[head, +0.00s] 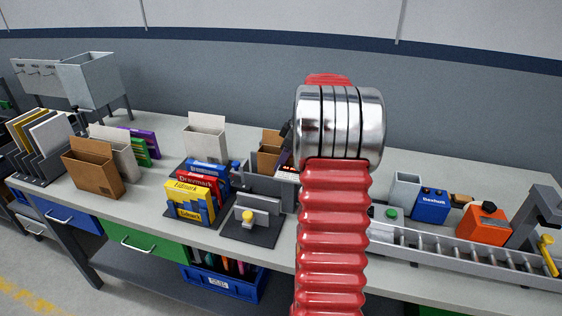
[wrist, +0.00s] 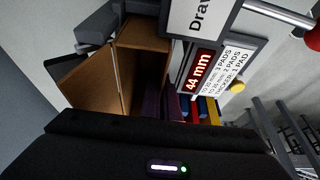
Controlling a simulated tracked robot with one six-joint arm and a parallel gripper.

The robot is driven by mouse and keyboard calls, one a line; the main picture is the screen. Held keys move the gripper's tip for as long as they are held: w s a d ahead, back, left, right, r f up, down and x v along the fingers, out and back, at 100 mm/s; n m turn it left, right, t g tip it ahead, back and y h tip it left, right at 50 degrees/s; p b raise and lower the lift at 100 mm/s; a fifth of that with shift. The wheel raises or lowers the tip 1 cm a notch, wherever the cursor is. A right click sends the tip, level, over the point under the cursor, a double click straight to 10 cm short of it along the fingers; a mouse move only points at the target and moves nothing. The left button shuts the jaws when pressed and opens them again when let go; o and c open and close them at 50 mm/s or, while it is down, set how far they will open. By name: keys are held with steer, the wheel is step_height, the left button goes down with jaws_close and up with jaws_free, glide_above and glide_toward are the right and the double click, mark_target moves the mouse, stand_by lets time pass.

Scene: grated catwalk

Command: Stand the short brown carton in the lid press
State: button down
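A short brown carton (head: 269,152) stands upright behind the grey press-like fixture (head: 262,188) in the head view. In the wrist view the open-topped brown carton (wrist: 143,62) shows from above with its flap out. Dark purple items are in or beside it; I cannot tell which. The fixture has a yellow knob and a label reading 44 mm. I cannot tell whether the carton is inside the fixture or just behind it. My gripper (head: 287,138) is close to the carton, mostly hidden behind my red arm. Its dark body fills the bottom of the wrist view; its fingertips do not show clearly.
A rack of yellow, red and blue boxes (head: 190,197) is left of the fixture. A pale carton (head: 205,135) stands behind. A roller conveyor (head: 460,248) runs along the right. Bench space is free at the back left.

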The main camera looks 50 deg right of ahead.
steer(key=shift+f, duration=0.45)
stand_by(0.3)
steer(key=c, duration=1.9)
jaws_free()
steer(key=shift+c, duration=0.2)
steer(key=shift+a, duration=0.1)
steer(key=c, duration=0.4)
steer(key=shift+o, duration=0.4)
